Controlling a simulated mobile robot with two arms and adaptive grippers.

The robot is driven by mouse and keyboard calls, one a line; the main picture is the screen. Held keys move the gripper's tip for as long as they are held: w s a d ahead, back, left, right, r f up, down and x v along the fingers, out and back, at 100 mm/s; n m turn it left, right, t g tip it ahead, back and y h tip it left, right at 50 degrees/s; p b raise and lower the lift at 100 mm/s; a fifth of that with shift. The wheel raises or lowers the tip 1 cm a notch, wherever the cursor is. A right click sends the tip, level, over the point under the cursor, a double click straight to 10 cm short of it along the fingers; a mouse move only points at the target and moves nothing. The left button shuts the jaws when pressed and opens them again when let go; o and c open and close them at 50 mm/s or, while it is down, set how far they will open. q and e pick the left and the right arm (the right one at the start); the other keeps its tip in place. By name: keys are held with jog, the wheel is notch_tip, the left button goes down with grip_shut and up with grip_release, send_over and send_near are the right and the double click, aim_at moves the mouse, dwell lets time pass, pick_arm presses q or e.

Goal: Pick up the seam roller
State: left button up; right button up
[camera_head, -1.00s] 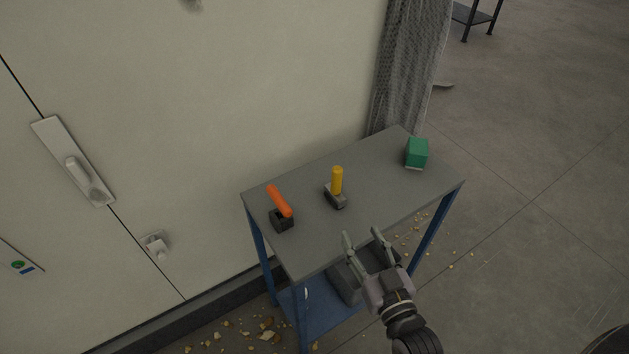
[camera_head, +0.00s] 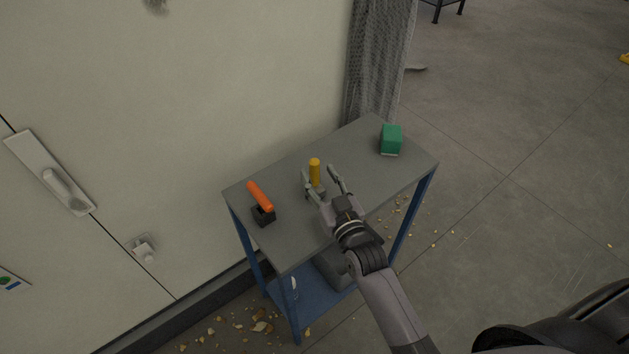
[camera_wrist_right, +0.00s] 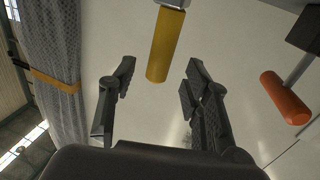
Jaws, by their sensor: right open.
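Two handled tools stand on the grey table top; the frames do not make plain which is the seam roller. One has an upright yellow handle (camera_head: 315,170) on a small grey base, now mostly hidden behind my right gripper. The other has a tilted orange handle (camera_head: 259,195) on a dark block (camera_head: 264,215), to the left. My right gripper (camera_head: 319,176) is open at the yellow handle. In the right wrist view, the end of the yellow handle (camera_wrist_right: 164,48) lies between the open fingertips, with gaps on both sides. My left gripper is not in view.
A green block (camera_head: 391,138) stands at the far right of the blue-legged table (camera_head: 285,245). A pale wall with a door handle (camera_head: 58,180) rises behind and left. A grey mesh curtain (camera_head: 375,65) hangs at the back. Crumbs lie on the floor.

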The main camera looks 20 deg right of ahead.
aim_at(316, 170)
jog(key=w, duration=0.4)
jog(key=shift+a+f, duration=0.1)
jog(key=shift+c, duration=0.5)
grip_shut()
